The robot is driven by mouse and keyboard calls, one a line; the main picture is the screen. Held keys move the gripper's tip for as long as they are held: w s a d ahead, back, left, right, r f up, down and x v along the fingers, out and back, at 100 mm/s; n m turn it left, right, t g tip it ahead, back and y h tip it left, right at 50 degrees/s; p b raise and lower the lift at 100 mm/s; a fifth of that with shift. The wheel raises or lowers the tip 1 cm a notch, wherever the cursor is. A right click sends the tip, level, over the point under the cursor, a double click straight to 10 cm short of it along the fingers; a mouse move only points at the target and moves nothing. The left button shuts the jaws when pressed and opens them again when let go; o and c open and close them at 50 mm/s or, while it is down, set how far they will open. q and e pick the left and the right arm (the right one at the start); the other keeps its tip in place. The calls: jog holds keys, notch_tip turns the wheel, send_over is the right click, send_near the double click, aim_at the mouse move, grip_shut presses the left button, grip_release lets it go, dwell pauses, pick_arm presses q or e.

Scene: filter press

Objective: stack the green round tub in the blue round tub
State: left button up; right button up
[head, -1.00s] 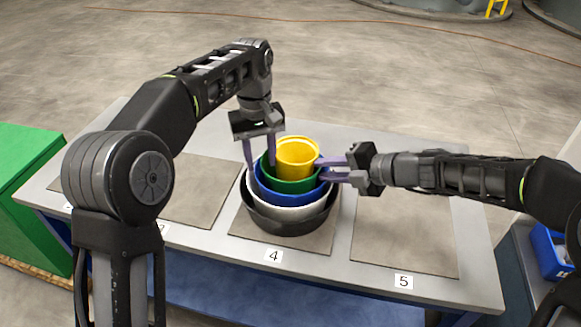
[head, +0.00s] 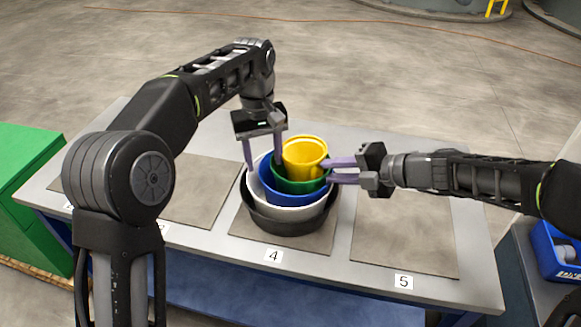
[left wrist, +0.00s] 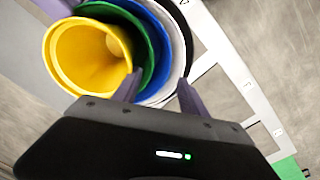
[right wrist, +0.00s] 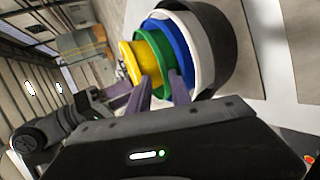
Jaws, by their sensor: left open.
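The green round tub (head: 300,186) sits nested in the blue round tub (head: 285,195), with a yellow tub (head: 304,155) inside the green one. The nest leans slightly and shows in both wrist views. My left gripper (head: 263,166) is open at the left side of the nest. In the left wrist view its fingers (left wrist: 159,80) are apart, one by the green and blue rims, the other near the white rim. My right gripper (head: 326,171) has its fingertips at the right side of the green and yellow tubs. Whether it grips a rim is unclear.
A white tub (head: 287,214) and a black tub (head: 290,228) hold the nest from below, on the mat marked 4. The mat marked 5 (head: 405,240) is bare, as is the mat to the left (head: 195,195). A blue bin (head: 555,250) stands at the right.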

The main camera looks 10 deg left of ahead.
pick_arm(q)
jog(key=shift+a, duration=0.15)
pick_arm(e)
jog(key=shift+v, duration=2.8)
jog(key=shift+w+d+f, duration=0.1)
jog(key=shift+w+f, duration=0.05)
jog(key=shift+w, duration=0.05)
